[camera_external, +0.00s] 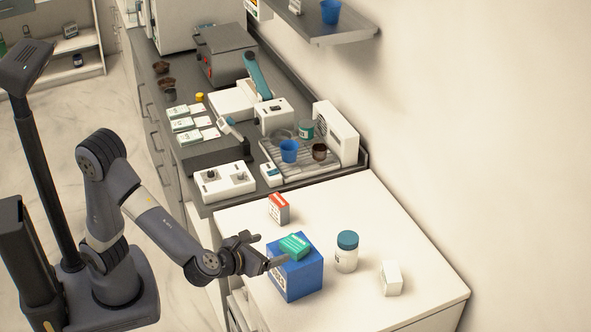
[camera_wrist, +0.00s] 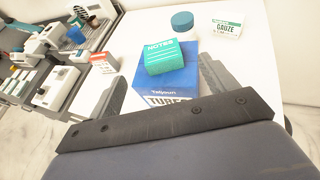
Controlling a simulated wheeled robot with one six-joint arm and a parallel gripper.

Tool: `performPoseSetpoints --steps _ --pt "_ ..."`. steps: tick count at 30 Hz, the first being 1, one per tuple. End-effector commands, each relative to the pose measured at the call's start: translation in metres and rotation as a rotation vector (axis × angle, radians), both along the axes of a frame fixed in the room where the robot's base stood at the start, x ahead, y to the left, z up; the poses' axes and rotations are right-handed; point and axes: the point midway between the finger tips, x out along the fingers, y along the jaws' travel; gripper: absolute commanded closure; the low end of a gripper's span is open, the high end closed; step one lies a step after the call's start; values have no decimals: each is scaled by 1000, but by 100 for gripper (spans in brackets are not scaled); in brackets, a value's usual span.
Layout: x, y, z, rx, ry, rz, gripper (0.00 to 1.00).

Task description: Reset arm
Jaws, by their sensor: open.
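My gripper (camera_external: 268,249) is open at the near side of a blue box (camera_external: 301,279) on the white counter. A small green box (camera_external: 295,246) lies on top of the blue box. In the wrist view the green box (camera_wrist: 171,57) reads "NOTES" and the blue box (camera_wrist: 162,88) reads "TUBES". My two dark fingers show on either side of the blue box there, with nothing held between them. Whether the fingers touch the blue box cannot be told.
A red and white box (camera_external: 278,209), a white jar with a teal lid (camera_external: 346,252) and a white gauze box (camera_external: 391,278) stand around the blue box. The grey counter (camera_external: 192,150) behind is crowded with devices. The white counter's front right (camera_external: 350,312) is clear.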

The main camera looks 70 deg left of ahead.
Motion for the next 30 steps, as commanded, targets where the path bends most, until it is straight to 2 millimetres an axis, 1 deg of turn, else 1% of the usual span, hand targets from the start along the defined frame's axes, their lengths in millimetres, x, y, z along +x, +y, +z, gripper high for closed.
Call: performPoseSetpoints --steps 5,15,20,22,24,30 --pt "19 9 -8 2 2 4 20" --pt "77 33 -33 2 3 5 20" --pt "100 43 -45 2 3 3 20" --pt "100 42 -52 0 1 0 20" --pt "100 41 -43 0 1 0 20" --pt "100 41 -35 0 0 0 20"
